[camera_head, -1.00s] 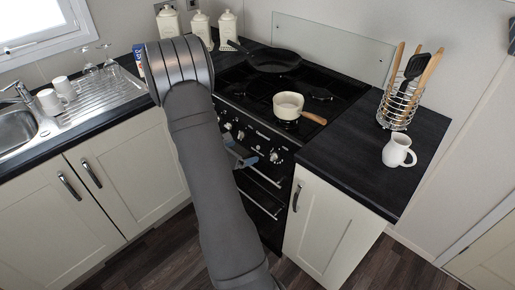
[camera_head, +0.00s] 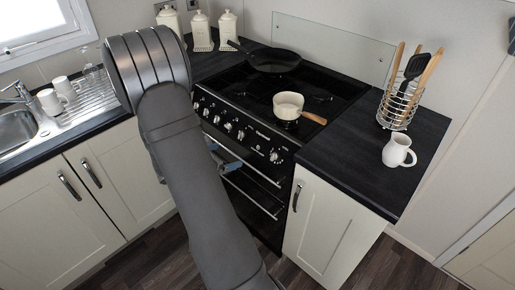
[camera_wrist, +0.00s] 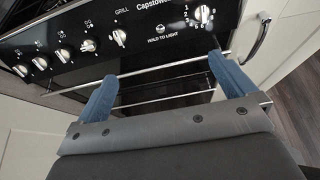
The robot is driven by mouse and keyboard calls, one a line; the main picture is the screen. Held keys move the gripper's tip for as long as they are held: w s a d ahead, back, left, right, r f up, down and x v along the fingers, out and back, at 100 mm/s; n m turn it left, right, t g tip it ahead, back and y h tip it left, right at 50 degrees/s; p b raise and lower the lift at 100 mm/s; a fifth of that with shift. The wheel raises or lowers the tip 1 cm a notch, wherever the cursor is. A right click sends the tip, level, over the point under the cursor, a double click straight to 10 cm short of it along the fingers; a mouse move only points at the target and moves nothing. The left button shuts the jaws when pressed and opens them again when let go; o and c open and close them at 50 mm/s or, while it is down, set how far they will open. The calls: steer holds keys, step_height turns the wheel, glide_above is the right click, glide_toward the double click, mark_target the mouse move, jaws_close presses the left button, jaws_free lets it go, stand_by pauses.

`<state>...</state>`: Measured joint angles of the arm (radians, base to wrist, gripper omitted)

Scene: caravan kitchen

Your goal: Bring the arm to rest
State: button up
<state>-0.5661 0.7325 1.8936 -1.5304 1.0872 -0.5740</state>
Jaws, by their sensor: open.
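My gripper (camera_wrist: 165,85) shows in the wrist view with its two blue fingers spread wide apart and nothing between them. It is in front of the black cooker (camera_wrist: 150,45), near the oven handle rail below the row of knobs; whether a finger touches the rail, I cannot tell. In the head view my grey arm rises from the bottom and bends at the upper left. A blue part of my gripper (camera_head: 226,160) shows beside the arm, in front of the oven; the rest is hidden behind the arm.
A cream saucepan (camera_head: 288,105) and a black frying pan (camera_head: 272,60) stand on the hob. A white jug (camera_head: 398,151) and a wire utensil holder (camera_head: 397,108) stand on the right worktop (camera_head: 340,165). White mugs (camera_head: 50,101) are by the sink. The floor before the cooker is clear.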

steer(key=shift+v, duration=0.8)
